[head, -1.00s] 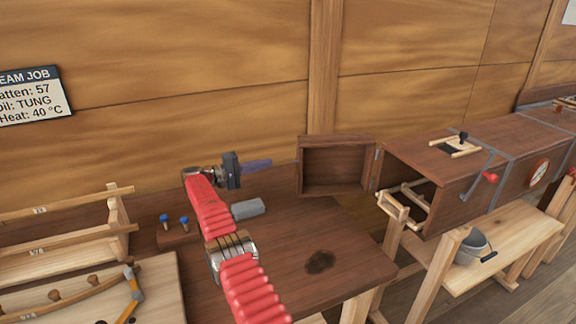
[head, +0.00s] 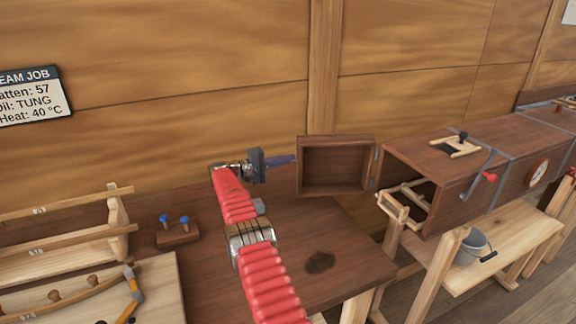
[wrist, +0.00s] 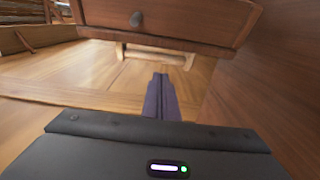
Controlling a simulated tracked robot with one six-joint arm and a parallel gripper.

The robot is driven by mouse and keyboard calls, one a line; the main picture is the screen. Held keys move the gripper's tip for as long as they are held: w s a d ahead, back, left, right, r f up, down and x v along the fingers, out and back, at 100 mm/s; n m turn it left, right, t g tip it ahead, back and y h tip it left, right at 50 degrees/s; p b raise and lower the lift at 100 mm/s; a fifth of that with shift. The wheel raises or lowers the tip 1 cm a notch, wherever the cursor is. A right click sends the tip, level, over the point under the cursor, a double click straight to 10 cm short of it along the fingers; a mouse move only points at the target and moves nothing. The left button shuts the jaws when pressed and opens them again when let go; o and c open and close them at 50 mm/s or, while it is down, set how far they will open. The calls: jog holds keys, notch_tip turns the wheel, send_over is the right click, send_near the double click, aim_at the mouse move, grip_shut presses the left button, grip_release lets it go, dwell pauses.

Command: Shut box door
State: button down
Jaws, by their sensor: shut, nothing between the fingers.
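The box door (head: 335,187) is a dark brown panel with a recessed inner face. It stands wide open to the left of the long brown box (head: 468,190), hinged at the box's left end. The box's open end shows a pale wooden rack (head: 403,208). My gripper (head: 292,159) is shut and empty, its fingers pointing right, at the door's left edge; I cannot tell whether they touch it. In the wrist view, the shut fingers (wrist: 161,82) lie below a brown panel with a small knob (wrist: 136,19), apparently the door's outer face.
A holder with blue-topped pegs (head: 178,236) stands to the left. The plank wall (head: 200,60) is close behind. A bucket (head: 472,247) sits under the box.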

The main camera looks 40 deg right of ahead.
jog(key=shift+s+a, duration=0.15)
jog(key=shift+s+a, duration=0.45)
jog(key=shift+s, duration=0.2)
jog(key=shift+s+a, duration=0.45)
jog(key=shift+s, duration=0.2)
jog(key=shift+s+a, duration=0.1)
jog(key=shift+a, duration=0.05)
